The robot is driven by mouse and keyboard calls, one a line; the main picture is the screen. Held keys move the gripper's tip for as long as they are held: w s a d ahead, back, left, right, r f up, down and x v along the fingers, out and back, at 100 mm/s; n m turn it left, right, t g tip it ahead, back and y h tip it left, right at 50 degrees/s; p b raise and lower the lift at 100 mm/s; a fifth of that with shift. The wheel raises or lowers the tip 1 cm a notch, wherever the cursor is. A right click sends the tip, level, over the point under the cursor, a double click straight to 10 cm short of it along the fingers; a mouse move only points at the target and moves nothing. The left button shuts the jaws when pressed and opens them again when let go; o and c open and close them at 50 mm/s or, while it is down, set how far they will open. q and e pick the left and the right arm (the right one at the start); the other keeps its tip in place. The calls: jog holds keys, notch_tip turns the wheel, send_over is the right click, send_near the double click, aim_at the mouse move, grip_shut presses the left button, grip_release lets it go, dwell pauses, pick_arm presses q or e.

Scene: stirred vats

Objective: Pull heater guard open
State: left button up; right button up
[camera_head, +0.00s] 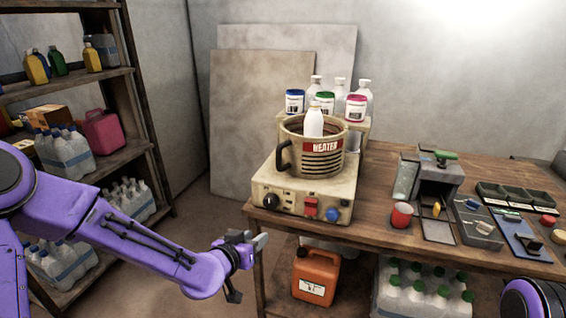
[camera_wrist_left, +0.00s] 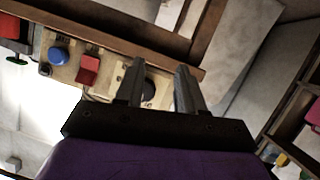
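The heater guard (camera_head: 322,162) is a beige, slotted round shell with a red "HEATER" label and a dark handle (camera_head: 283,158) on its left side. It stands on the beige heater base (camera_head: 262,185) and surrounds a white bottle (camera_head: 314,122), whose lower part is hidden. My left gripper (camera_head: 250,268) is open and empty, in front of and below the base, apart from the handle. The left wrist view shows its two fingers (camera_wrist_left: 158,72) spread, with the base (camera_wrist_left: 115,75) beyond them. The guard cannot be made out there. My right gripper is not visible.
The base front carries a black knob (camera_head: 270,201), red switch (camera_head: 310,208) and blue knob (camera_head: 333,214). The wooden table (camera_head: 375,205) holds a red cup (camera_head: 401,214) and trays at right. Below stand an orange canister (camera_head: 316,276) and bottles. Shelves (camera_head: 110,73) stand at left.

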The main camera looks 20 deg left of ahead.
aim_at(277, 159)
pick_arm(q)
jog(key=w+r+m+t+h, duration=0.2)
jog(key=w+r+m+t, duration=0.15)
jog(key=r, duration=1.25)
jog(key=shift+t, duration=0.35)
jog(key=x, duration=0.6)
jog(key=p+x, duration=0.1)
jog(key=x, duration=0.2)
jog(key=shift+w+d+r, duration=0.15)
jog(key=shift+d+r, duration=0.05)
jog(key=shift+r, duration=0.05)
jog(key=shift+w+d, duration=0.15)
jog(key=shift+w, duration=0.4)
grip_shut()
